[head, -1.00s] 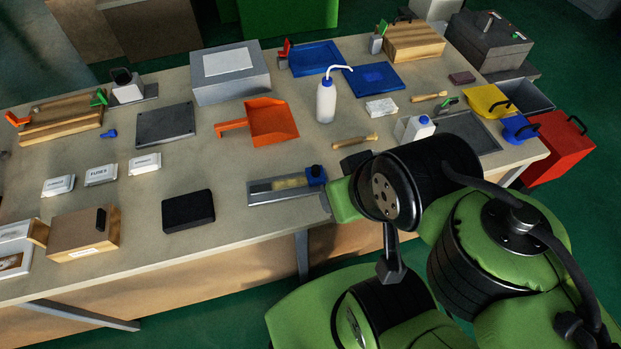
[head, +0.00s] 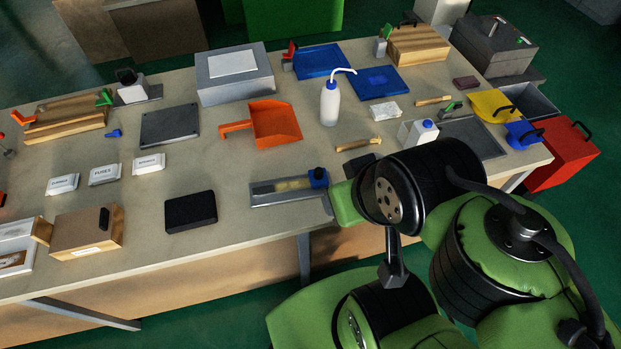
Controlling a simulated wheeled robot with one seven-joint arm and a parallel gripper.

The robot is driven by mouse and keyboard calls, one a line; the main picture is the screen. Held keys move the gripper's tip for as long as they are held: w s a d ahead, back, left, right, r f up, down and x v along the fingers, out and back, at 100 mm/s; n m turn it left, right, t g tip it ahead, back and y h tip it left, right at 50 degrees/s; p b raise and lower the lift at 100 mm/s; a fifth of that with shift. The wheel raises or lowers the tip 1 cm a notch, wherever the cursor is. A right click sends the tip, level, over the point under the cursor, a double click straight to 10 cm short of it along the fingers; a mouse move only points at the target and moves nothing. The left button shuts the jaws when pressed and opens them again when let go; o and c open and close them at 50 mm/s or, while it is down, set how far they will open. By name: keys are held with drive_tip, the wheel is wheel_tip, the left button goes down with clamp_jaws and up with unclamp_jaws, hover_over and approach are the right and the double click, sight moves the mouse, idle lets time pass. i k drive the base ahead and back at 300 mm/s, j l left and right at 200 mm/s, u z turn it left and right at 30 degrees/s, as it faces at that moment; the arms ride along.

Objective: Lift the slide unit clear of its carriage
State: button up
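A flat grey metal piece (head: 262,200) with a yellowish strip and a blue block (head: 318,178) at its right end lies at the table's front edge. It may be the slide unit in its carriage, but I cannot tell the two parts apart. My green and black arm fills the lower right, its green link (head: 346,203) just right of this piece in the picture. My gripper does not show. Any part of the bench behind my arm is hidden.
A black block (head: 190,211) and a wooden box (head: 86,233) stand left along the front of the table (head: 235,230). An orange dustpan (head: 275,123) and a white wash bottle (head: 330,103) stand behind. Bare tabletop lies between them. A red bin (head: 563,155) stands at the right.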

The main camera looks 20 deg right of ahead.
sight(296, 188)
drive_tip(key=i+j+u, duration=0.1)
drive_tip(key=j+u, duration=0.2)
drive_tip(key=i+j+u, duration=0.1)
drive_tip(key=j+u, duration=0.2)
drive_tip(key=i+j+u, duration=0.25)
drive_tip(key=k+j, duration=0.1)
